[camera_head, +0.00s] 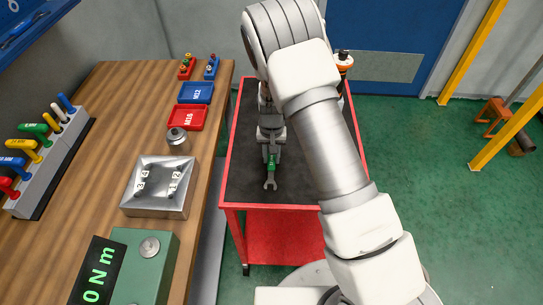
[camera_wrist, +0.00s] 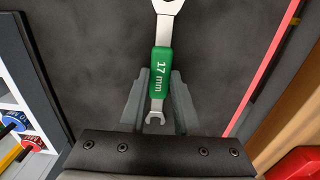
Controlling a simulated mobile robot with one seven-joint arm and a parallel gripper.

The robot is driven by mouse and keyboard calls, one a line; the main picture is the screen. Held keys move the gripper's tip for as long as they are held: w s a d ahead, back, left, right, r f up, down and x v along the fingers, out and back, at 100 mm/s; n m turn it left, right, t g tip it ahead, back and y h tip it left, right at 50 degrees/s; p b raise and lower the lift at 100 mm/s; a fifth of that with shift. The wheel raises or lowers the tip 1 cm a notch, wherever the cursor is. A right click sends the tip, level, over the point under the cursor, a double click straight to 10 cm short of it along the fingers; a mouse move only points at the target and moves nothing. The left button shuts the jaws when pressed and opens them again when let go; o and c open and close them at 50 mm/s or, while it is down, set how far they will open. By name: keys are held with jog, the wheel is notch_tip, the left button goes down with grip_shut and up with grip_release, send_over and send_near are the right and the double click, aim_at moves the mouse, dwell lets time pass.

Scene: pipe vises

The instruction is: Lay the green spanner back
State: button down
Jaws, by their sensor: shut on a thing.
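The green spanner (camera_head: 271,164) has a green sleeve and metal open ends. It also shows in the wrist view (camera_wrist: 163,62), where the sleeve reads "17 mm". My gripper (camera_head: 270,140) is over the dark mat of the red cart (camera_head: 228,197) and is shut on the spanner. In the wrist view the fingers of my gripper (camera_wrist: 160,80) lie on either side of the lower sleeve, with the smaller jaw end between them. The larger jaw end is cut off at the top edge. I cannot tell whether the spanner touches the mat.
The wooden bench (camera_head: 105,115) on the left carries a rack of coloured-handled tools (camera_head: 48,150), a red M16 tray (camera_head: 187,118), a blue M12 tray (camera_head: 197,93), a metal box (camera_head: 160,188) and a green torque device (camera_head: 150,265). The mat around the spanner looks clear.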

jog(key=shift+f, duration=0.1)
dwell(0.7)
jog(key=c, duration=0.6)
grip_release()
jog(key=shift+o, duration=0.2)
notch_tip(320, 180, up, 18)
jog(key=shift+f, duration=0.25)
